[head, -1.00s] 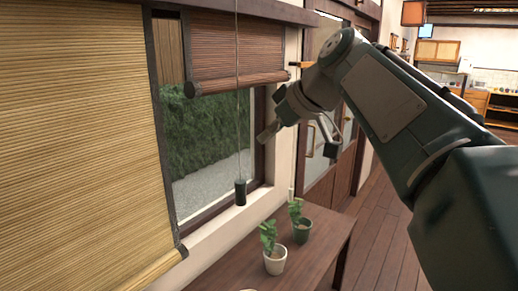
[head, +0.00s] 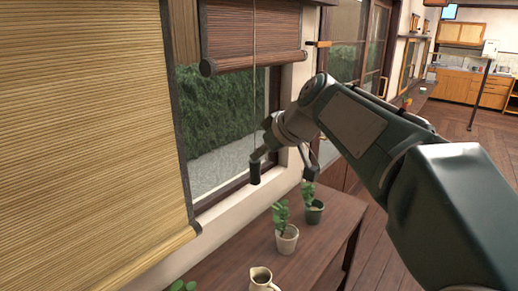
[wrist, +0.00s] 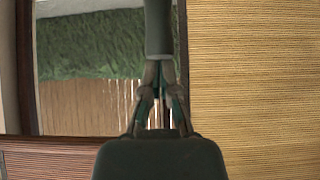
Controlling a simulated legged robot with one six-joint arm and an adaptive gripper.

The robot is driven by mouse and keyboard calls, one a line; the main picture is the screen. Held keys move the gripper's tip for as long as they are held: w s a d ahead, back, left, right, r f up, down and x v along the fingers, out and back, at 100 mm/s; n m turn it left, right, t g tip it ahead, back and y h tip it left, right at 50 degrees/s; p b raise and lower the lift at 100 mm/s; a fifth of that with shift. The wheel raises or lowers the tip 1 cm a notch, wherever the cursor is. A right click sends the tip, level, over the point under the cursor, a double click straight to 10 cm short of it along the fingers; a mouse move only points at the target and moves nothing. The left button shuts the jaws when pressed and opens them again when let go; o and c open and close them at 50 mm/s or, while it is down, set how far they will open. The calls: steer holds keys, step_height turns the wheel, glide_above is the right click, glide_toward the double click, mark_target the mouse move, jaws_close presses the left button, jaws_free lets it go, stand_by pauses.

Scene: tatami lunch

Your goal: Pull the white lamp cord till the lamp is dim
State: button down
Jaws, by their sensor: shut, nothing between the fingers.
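A thin pale cord (head: 254,80) hangs in front of the window, with a dark cylindrical weight (head: 255,174) at its lower end. My gripper (head: 262,154) is shut and empty, its tips close beside the top of the weight; whether they touch it I cannot tell. In the wrist view the shut fingers (wrist: 160,72) point up at a dark cylinder (wrist: 158,28), which looks like the weight. Which lamp this cord belongs to does not show.
Blinds (head: 90,130) hang at left. Open wooden floor lies to the right.

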mark_target(259, 171)
steer(key=shift+f, duration=2.1)
steer(key=r, duration=0.4)
steer(key=shift+a+r, duration=0.2)
steer(key=shift+r, duration=0.1)
steer(key=v, duration=1)
steer(key=shift+d+f, duration=0.15)
steer(key=shift+d, duration=0.1)
steer(key=shift+w+a, duration=0.1)
steer(key=shift+a, duration=0.1)
